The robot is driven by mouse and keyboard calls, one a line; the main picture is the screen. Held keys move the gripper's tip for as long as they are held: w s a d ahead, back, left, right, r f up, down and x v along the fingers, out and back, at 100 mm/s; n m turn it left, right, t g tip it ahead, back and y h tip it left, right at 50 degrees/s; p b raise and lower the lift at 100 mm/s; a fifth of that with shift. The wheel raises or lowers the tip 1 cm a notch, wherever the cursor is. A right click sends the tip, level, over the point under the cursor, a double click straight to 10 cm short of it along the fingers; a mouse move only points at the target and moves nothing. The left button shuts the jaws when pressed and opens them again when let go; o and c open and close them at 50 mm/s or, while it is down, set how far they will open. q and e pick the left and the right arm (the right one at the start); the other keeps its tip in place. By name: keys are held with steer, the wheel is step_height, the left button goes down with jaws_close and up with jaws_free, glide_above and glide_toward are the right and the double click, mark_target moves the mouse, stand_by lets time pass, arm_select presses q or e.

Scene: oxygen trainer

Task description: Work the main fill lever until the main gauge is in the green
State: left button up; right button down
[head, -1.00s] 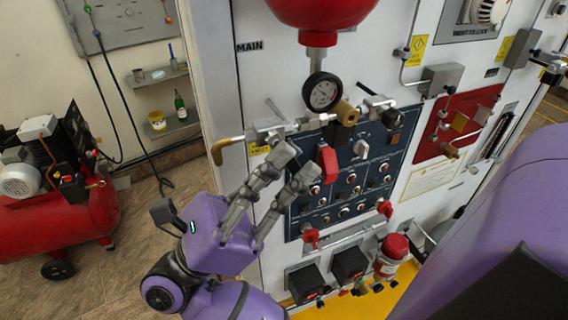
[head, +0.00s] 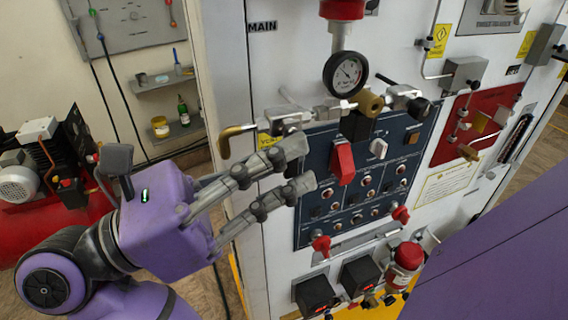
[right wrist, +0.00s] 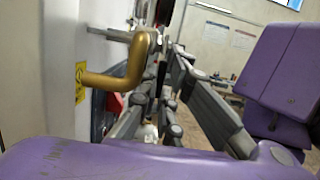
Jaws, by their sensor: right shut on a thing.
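The main gauge (head: 345,73) is a round dial with a dark rim below the red top fitting; its needle and green zone are too small to read. A red-handled lever (head: 343,162) hangs below it on the blue panel. A curved brass lever (head: 230,135) sticks out to the left and shows close up in the right wrist view (right wrist: 125,77). My right gripper (head: 303,164) is in front of the panel's left part, its fingertips left of the red lever and right of the brass one. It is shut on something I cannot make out. My left gripper is not in view.
Silver pipework (head: 330,110) runs above the blue panel (head: 375,190). Small red knobs (head: 321,245) and black boxes (head: 315,293) sit below. A red compressor (head: 40,225) stands on the floor at left. A purple surface fills the lower right.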

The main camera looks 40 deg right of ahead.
stand_by(0.3)
steer(key=c, duration=1.9)
jaws_free()
steer(key=shift+a, duration=0.15)
steer(key=v, duration=0.7)
steer(key=shift+a, duration=0.15)
